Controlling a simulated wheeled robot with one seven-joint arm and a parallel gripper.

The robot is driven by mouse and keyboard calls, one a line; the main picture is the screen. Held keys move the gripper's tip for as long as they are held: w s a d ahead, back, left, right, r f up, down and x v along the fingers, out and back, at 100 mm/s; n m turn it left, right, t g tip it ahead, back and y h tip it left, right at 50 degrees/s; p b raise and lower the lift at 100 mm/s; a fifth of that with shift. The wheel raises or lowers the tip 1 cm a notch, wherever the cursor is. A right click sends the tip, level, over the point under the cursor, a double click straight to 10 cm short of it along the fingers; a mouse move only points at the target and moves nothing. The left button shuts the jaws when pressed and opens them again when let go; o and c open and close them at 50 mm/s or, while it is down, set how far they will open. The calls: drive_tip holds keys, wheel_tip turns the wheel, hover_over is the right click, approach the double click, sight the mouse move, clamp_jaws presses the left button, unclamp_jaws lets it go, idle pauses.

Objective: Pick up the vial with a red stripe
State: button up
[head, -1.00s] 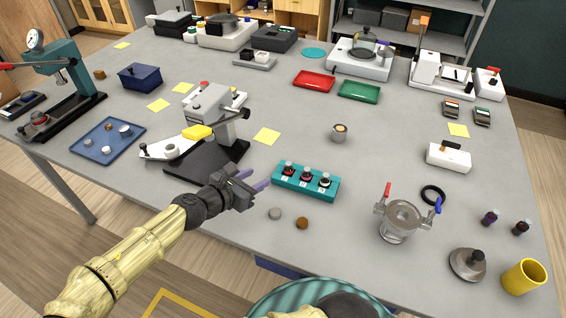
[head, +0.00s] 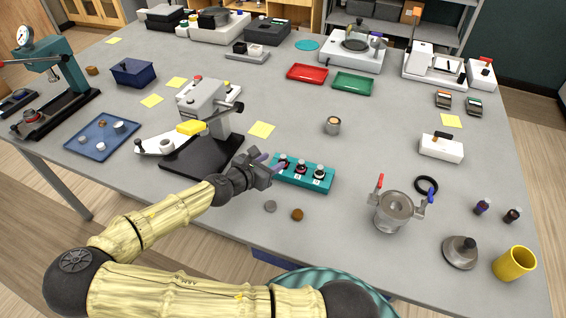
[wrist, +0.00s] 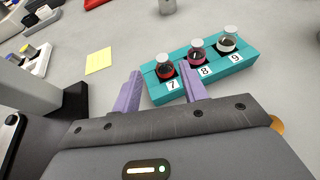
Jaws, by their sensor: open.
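A teal rack (head: 305,185) holds three white-capped vials in a row, over labels 7, 8 and 9; it also shows in the wrist view (wrist: 240,68). The vial at 7 (wrist: 165,70) looks dark with red low down. The vial at 8 (wrist: 198,54) shows a pinkish-red band. The vial at 9 (wrist: 228,43) looks pale and dark. Which one bears the red stripe is hard to tell. My gripper (head: 272,163) is open and empty at the rack's left end. In the wrist view its purple fingers (wrist: 160,82) lie either side of the 7 vial's line, apart from it.
A black-based device (head: 205,150) stands just left of my gripper. A grey disc (head: 270,206) and a brown disc (head: 297,214) lie in front of the rack. A metal pot (head: 393,210) stands to its right. Two small dark vials (head: 482,207) (head: 512,215) stand far right.

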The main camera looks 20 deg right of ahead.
sight(281, 158)
drive_tip(key=x, duration=0.3)
drive_tip(key=shift+d, duration=0.1)
drive_tip(key=shift+p+x, duration=0.85)
drive_tip(key=shift+x, duration=1.8)
drive_tip(key=shift+s+f, duration=0.1)
drive_tip(key=shift+s, duration=0.1)
clamp_jaws()
